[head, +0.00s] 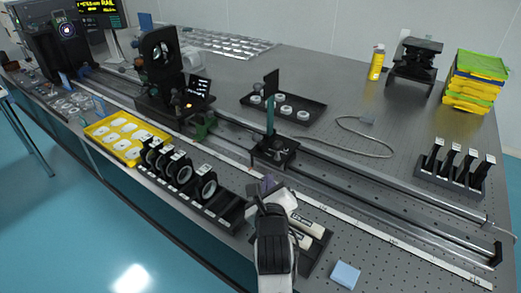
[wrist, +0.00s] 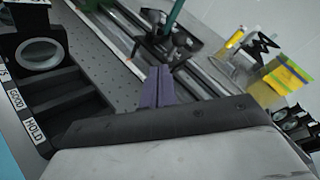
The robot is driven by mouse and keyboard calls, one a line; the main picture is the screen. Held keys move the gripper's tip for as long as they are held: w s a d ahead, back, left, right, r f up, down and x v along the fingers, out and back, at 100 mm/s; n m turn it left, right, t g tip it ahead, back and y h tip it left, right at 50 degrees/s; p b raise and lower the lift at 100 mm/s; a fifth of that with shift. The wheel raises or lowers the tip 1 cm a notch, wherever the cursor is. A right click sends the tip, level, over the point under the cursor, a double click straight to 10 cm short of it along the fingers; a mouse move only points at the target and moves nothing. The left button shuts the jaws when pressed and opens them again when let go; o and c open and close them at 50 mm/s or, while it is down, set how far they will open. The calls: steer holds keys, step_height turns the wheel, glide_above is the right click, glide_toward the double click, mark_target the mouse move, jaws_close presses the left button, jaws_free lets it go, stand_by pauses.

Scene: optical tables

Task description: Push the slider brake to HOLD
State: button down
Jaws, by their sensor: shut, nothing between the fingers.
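My gripper (head: 267,184) is shut and empty, its purple fingers together; they also show in the wrist view (wrist: 158,87). In the head view it is over the table's front part, near the right end of the lens rack. A black slider carriage (head: 273,153) with a teal post sits on the long rail, beyond my fingertips and apart from them. It also shows at the top of the wrist view (wrist: 168,44). A second carriage with a green part (head: 203,128) stands farther left. I cannot make out the brake lever or its setting.
A black rack (head: 228,212) with round lenses stands left of my gripper; a HOLD label (wrist: 34,131) shows on its edge. White-handled tools (head: 312,226) lie just right of my gripper. A scale strip (head: 345,217) runs along the rail (head: 390,192). A blue block (head: 345,275) is nearer the front.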

steer(key=shift+w, duration=0.15)
steer(key=p, duration=0.2)
glide_toward(258, 141)
steer(key=w+d+f, duration=0.1)
steer(key=w+f, duration=0.1)
steer(key=w, duration=0.4)
steer(key=shift+w+a, duration=0.2)
steer(key=shift+w, duration=0.15)
steer(key=shift+a+r, duration=0.1)
stand_by(0.4)
steer(key=shift+w+g, duration=0.1)
steer(key=shift+g, duration=0.2)
